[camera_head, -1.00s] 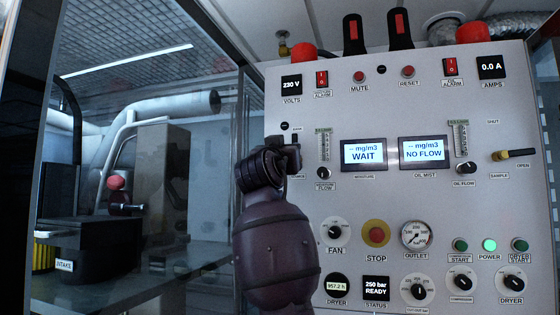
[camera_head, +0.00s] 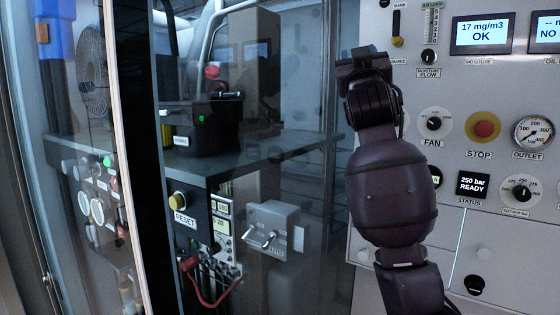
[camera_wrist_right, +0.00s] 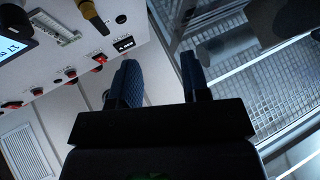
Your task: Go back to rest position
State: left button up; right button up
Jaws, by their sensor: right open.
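My right gripper (camera_head: 362,62) is in the head view, at the end of my dark arm that rises from the bottom right. It is in front of the left edge of the control panel (camera_head: 450,85), left of the brass source lever (camera_head: 397,42). In the right wrist view its two blue fingers (camera_wrist_right: 160,78) stand apart with nothing between them. That view also shows the source lever (camera_wrist_right: 92,16) to the left of the fingers, apart from them. My left gripper is in no view.
The moisture display (camera_head: 483,33) reads 17 mg/m3 OK, and the status display (camera_head: 473,185) reads 250 bar READY. Left of my arm, behind glass, are a black intake unit (camera_head: 203,128), a yellow reset button (camera_head: 178,201) and a grey switch box (camera_head: 272,230). A glass edge stands further left.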

jog(key=s+d+f+n+g+y, duration=0.1)
jog(key=s+d+f+g+y, duration=0.1)
jog(key=f, duration=1.3)
jog(key=s+d+f+g+y, duration=0.1)
jog(key=s+d+f+g, duration=0.15)
jog(key=f, duration=1.25)
jog(key=s+d+f+n+g+y, duration=0.1)
jog(key=s+f+y, duration=0.1)
jog(key=f, duration=1.2)
jog(key=s+d+f+m+g+h, duration=0.1)
jog(key=s+d+f+g, duration=0.2)
jog(key=s+f, duration=1.2)
jog(key=s+d+f+m+g+h, duration=0.1)
jog(key=s+d+f+g, duration=0.2)
jog(key=s+f, duration=1.3)
jog(key=shift+s+d+f+g, duration=0.25)
jog(key=shift+f+g, duration=0.25)
jog(key=shift+g, duration=0.35)
jog(key=shift+c, duration=0.3)
